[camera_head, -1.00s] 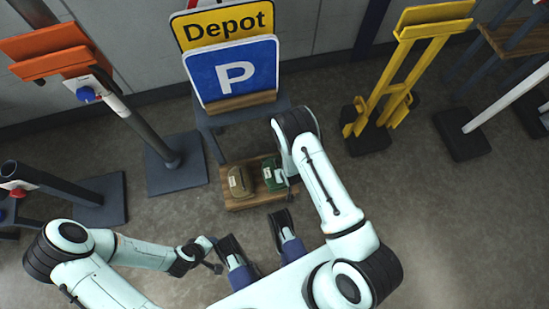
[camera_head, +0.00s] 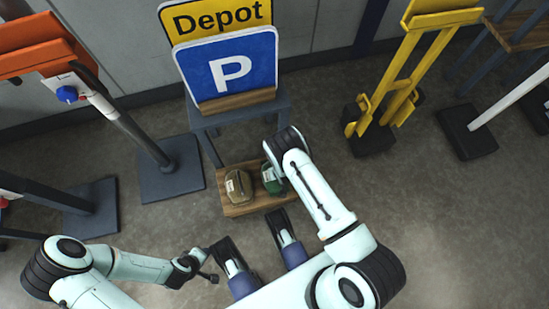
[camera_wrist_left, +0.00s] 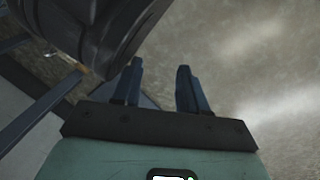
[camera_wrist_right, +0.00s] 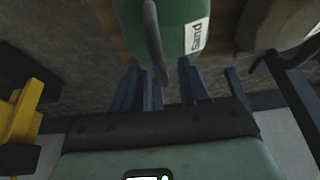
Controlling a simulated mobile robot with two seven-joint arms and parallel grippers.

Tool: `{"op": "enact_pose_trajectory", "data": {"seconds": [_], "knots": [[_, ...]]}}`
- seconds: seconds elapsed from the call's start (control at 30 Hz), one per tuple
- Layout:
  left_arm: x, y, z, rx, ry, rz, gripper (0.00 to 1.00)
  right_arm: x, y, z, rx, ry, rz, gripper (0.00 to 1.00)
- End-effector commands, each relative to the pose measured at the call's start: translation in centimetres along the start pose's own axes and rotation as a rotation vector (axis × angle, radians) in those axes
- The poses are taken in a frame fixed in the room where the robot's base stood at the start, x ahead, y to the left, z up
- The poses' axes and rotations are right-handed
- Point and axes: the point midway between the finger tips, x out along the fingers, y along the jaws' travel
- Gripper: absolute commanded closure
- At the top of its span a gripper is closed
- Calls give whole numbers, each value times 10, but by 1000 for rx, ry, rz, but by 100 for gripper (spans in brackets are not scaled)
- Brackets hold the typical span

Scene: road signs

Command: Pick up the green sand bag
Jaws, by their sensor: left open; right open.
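The green sand bag (camera_head: 270,182) lies on a low wooden shelf, partly hidden by my right wrist in the head view. In the right wrist view the bag (camera_wrist_right: 178,25) fills the top middle, with a white "Sand" label and a grey strap hanging down. My right gripper (camera_wrist_right: 160,80) is open just short of the bag; the strap's end appears between its fingers. I cannot tell whether they touch. A tan sand bag (camera_head: 238,187) lies left of the green one. My left gripper (camera_wrist_left: 157,78) is open and empty, low over the floor, away from the bags.
The wooden shelf (camera_head: 240,211) belongs to a grey stand bearing a blue P sign (camera_head: 228,68) and a yellow Depot sign (camera_head: 216,18). A yellow stand (camera_head: 390,85) is to the right. A dark post base (camera_head: 171,170) is to the left.

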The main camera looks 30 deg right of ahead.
Motion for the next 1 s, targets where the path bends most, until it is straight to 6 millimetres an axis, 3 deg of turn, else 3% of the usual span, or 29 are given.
{"op": "enact_pose_trajectory", "data": {"seconds": [0.13,0.43,0.47,0.6,1.0], "knots": [[12,-13,15,-14,-50,-23,57,20,0,1,0,0,0,55],[13,-16,19,-18,-63,-29,57,23,0,0,1,1,0,55],[13,-16,19,-18,-63,-29,57,23,0,0,1,1,0,59],[13,-15,19,-18,-63,-29,57,23,0,0,0,1,0,100],[13,-15,18,-17,-62,-28,57,22,0,0,0,1,0,100]]}}
